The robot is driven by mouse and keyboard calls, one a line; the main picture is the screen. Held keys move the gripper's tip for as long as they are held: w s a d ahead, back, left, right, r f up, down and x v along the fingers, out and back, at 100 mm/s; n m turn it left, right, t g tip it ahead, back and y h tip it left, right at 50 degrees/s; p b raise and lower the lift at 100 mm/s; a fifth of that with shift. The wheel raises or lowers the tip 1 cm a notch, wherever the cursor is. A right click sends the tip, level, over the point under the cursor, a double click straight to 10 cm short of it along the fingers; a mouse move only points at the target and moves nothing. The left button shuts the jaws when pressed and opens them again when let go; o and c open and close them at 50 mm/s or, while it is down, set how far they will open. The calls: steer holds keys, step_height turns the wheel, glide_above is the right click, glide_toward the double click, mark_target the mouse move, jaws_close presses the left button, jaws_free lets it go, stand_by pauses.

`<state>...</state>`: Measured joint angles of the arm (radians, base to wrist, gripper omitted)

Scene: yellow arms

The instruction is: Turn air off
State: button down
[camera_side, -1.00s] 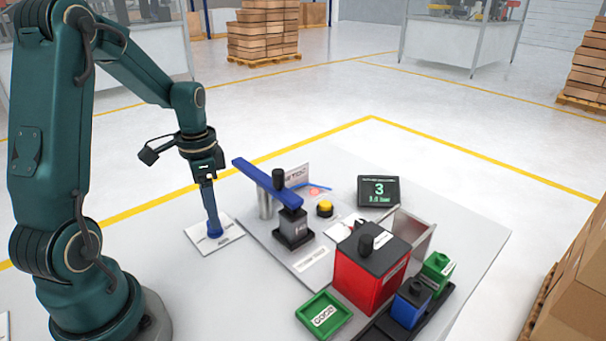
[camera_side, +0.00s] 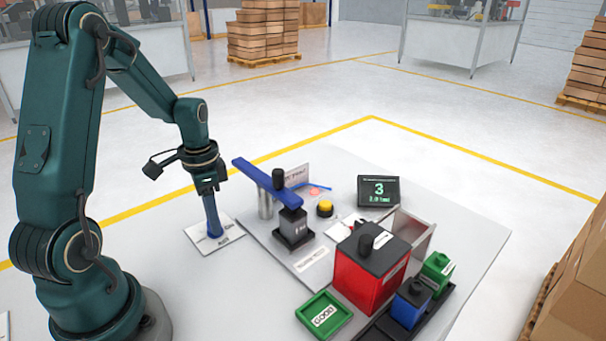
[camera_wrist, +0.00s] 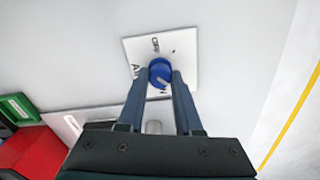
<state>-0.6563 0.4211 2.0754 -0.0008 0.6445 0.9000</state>
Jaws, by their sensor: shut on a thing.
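A round blue knob (camera_wrist: 159,70) sits on a white plate (camera_wrist: 186,50). The plate carries a word that looks like OFF at its top in the wrist view, and a partly hidden word at the left. A pale mark on the knob points to the lower right there. My gripper (camera_wrist: 160,80) is shut on the knob, one finger on each side. In the side view my gripper (camera_side: 214,232) points down onto the plate (camera_side: 228,235), and the fingers hide most of the knob. A dark display (camera_side: 379,190) shows a large green 3 and a smaller bar reading.
Right of the plate stand a press with a blue lever (camera_side: 262,180), a yellow button (camera_side: 325,208) and a red box (camera_side: 368,272). A green tray (camera_side: 324,315) and blue and green blocks lie in front. The table left of the press is mostly clear.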

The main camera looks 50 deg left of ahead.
steer(key=n, duration=0.4)
steer(key=shift+n, duration=0.4)
steer(key=n, duration=0.4)
steer(key=shift+n, duration=0.3)
steer(key=n, duration=0.4)
steer(key=shift+n, duration=2.1)
steer(key=c, duration=0.6)
jaws_free()
steer(key=shift+r, duration=0.1)
